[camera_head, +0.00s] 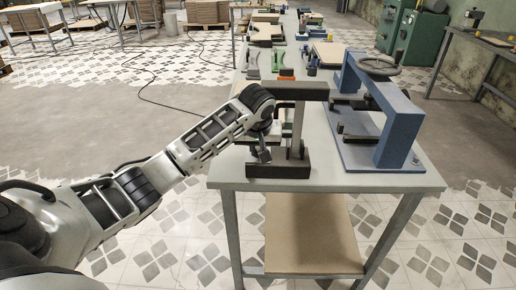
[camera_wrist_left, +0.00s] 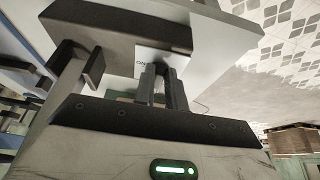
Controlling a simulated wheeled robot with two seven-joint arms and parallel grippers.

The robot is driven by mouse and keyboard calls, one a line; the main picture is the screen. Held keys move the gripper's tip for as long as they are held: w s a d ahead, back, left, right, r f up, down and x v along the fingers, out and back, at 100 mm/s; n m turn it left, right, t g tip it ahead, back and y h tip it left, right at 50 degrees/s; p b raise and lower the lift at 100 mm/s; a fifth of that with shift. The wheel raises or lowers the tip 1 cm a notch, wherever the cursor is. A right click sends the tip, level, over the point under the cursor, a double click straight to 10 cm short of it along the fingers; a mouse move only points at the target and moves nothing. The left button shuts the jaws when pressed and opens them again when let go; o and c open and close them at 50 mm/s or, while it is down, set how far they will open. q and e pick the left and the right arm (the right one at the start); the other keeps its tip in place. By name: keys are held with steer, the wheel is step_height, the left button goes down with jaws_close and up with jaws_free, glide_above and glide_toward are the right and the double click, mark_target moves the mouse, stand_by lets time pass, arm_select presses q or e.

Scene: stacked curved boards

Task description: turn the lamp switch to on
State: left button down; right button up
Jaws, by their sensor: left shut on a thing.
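The lamp stands at the front of the workbench, with a dark base (camera_head: 278,170), an upright grey post and a dark horizontal head (camera_head: 297,91). My left gripper (camera_head: 262,154) is at the left part of the base. In the left wrist view, the lamp base (camera_wrist_left: 115,25) is at the top, with a white label (camera_wrist_left: 178,60) showing "ON" lettering. The fingers of my left gripper (camera_wrist_left: 162,80) are close together against this label, shut on the switch. The switch itself is hidden between the fingers, so its position cannot be told. My right gripper is out of view.
The workbench (camera_head: 330,180) carries a blue press frame (camera_head: 398,125) with a handwheel, right of the lamp. Several tools and blocks lie farther back. Green cabinets (camera_head: 420,38) stand behind at the right. The floor left of the bench is open, with a dark cable on it.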

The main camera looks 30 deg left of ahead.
arm_select(q)
steer(key=m+h, duration=0.1)
steer(key=m, duration=0.2)
steer(key=a+m+h, duration=0.1)
steer(key=m, duration=0.1)
steer(key=shift+s+a+m+t, duration=0.2)
steer(key=shift+m+t, duration=0.2)
steer(key=m+h, duration=0.1)
steer(key=m, duration=0.1)
steer(key=a+m+h, duration=0.1)
steer(key=m, duration=0.2)
steer(key=shift+w+a+r, duration=0.1)
steer(key=shift+w, duration=0.05)
steer(key=m, duration=0.2)
steer(key=m+g+h, duration=0.1)
steer(key=shift+w+a+m, duration=0.25)
steer(key=shift+a+m, duration=0.05)
steer(key=shift+m, duration=0.1)
steer(key=shift+w+a+m+g+h, duration=0.2)
steer(key=shift+m+g, duration=0.1)
steer(key=shift+m, duration=0.5)
steer(key=shift+w+a+m+g+h, duration=0.1)
steer(key=shift+m+g+h, duration=0.15)
steer(key=shift+m, duration=0.55)
steer(key=c, duration=1.4)
jaws_free()
steer(key=shift+c, duration=0.2)
